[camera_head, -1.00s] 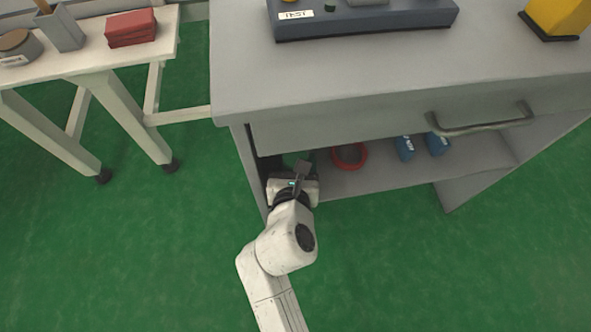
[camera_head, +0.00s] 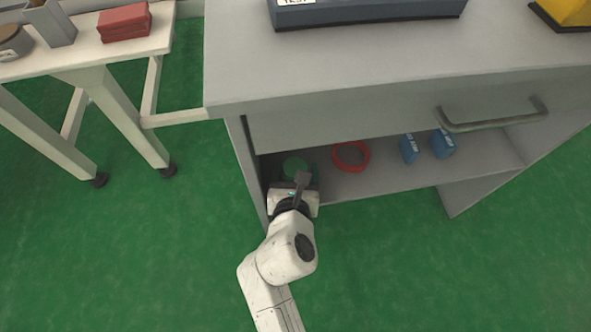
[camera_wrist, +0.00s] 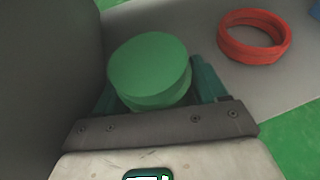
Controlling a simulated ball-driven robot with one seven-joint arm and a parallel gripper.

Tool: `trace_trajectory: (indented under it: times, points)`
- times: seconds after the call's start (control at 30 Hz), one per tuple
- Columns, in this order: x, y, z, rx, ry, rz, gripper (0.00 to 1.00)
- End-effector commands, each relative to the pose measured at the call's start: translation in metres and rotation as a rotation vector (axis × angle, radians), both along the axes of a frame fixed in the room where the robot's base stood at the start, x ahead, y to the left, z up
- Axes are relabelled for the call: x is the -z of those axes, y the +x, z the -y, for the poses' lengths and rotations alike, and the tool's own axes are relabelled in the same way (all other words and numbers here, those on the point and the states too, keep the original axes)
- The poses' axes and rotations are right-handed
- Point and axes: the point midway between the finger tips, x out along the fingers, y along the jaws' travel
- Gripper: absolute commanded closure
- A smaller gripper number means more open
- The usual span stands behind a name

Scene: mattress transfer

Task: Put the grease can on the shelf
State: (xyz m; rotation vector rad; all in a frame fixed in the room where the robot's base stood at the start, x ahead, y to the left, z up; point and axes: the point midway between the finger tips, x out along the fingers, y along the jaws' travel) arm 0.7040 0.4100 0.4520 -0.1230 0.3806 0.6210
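The green grease can (camera_head: 296,168) stands at the left end of the shelf (camera_head: 385,177) under the grey worktop, close to the side wall. In the wrist view the can (camera_wrist: 150,66) shows its round green top, with a little of its body below. My gripper (camera_head: 294,186) reaches into the shelf opening from the front. In the wrist view the dark teal fingers of my gripper (camera_wrist: 157,90) lie to either side of the can, and look spread with a narrow gap beside it. The can's base is hidden.
A red ring (camera_head: 351,156) lies on the shelf just right of the can. Two blue containers (camera_head: 409,149) (camera_head: 443,144) stand farther right. A drawer with a handle (camera_head: 492,116) overhangs the shelf. A white table (camera_head: 90,55) stands left.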

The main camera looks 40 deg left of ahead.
Motion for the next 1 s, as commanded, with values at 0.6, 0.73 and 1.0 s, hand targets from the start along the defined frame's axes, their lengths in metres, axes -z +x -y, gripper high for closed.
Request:
trace_trajectory:
  times: [0.6,0.73,1.0]
  points:
    - [-0.036,-0.06,0.044,0.0,-0.003,-0.002,0.28]
    - [-0.043,-0.075,0.055,0.0,-0.002,-0.002,0.28]
    - [-0.049,-0.09,0.065,0.0,0.0,-0.001,0.28]
